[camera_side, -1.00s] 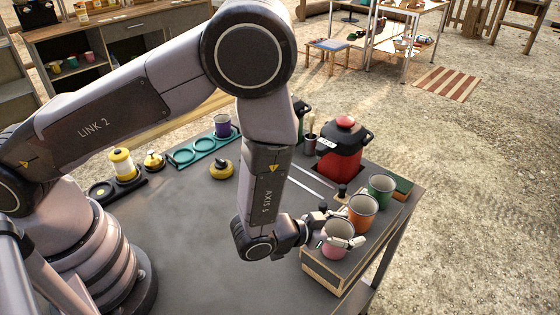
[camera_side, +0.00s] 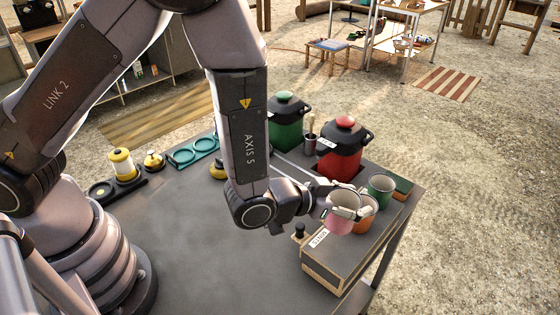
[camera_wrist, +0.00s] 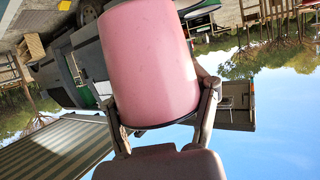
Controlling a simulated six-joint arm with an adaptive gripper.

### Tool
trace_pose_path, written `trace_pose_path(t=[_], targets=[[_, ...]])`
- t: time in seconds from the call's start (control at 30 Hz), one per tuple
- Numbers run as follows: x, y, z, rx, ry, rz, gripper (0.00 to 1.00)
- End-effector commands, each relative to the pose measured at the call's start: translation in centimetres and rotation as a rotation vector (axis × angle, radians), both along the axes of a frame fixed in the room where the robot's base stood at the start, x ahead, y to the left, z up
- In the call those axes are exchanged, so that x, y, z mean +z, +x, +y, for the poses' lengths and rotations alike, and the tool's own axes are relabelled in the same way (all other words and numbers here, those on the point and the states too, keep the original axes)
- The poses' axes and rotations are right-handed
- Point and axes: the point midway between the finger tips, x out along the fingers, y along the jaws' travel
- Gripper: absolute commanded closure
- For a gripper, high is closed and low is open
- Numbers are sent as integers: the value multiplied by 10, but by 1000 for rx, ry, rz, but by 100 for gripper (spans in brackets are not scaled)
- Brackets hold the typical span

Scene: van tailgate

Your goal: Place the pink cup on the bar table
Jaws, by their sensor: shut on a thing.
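The pink cup (camera_side: 338,222) is upright in my gripper (camera_side: 345,211), in the air above the wooden box (camera_side: 322,272) at the right end of the dark table. In the wrist view the cup (camera_wrist: 150,65) fills the middle, with my gripper's (camera_wrist: 160,96) fingers against both sides of it. In the side view it partly hides an orange cup (camera_side: 367,217). A green cup (camera_side: 381,189) stands behind that one. I cannot tell which surface is the bar table; the dark table top (camera_side: 215,240) carries the box and urns.
A red urn (camera_side: 342,160) and a green urn (camera_side: 286,125) stand behind my gripper. A teal tray (camera_side: 192,153) and yellow containers (camera_side: 122,164) line the back left edge. The middle and front of the table top are clear. A metal-framed table (camera_side: 402,40) stands far back.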

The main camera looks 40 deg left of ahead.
Motion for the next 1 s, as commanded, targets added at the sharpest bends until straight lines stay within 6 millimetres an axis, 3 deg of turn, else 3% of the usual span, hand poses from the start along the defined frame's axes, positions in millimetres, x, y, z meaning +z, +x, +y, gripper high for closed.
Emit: trace_pose_path(t=[0.1,0.27,0.37,0.47,0.63,0.8,1.0], targets=[[15,1,2,9,-1,-2,81],[8,12,33,116,4,4,81],[-8,23,75,259,8,5,81],[-26,30,128,442,10,6,81],[-52,24,224,770,11,4,81],[-69,-4,316,1099,11,4,81],[-78,-56,398,1429,10,5,81]])
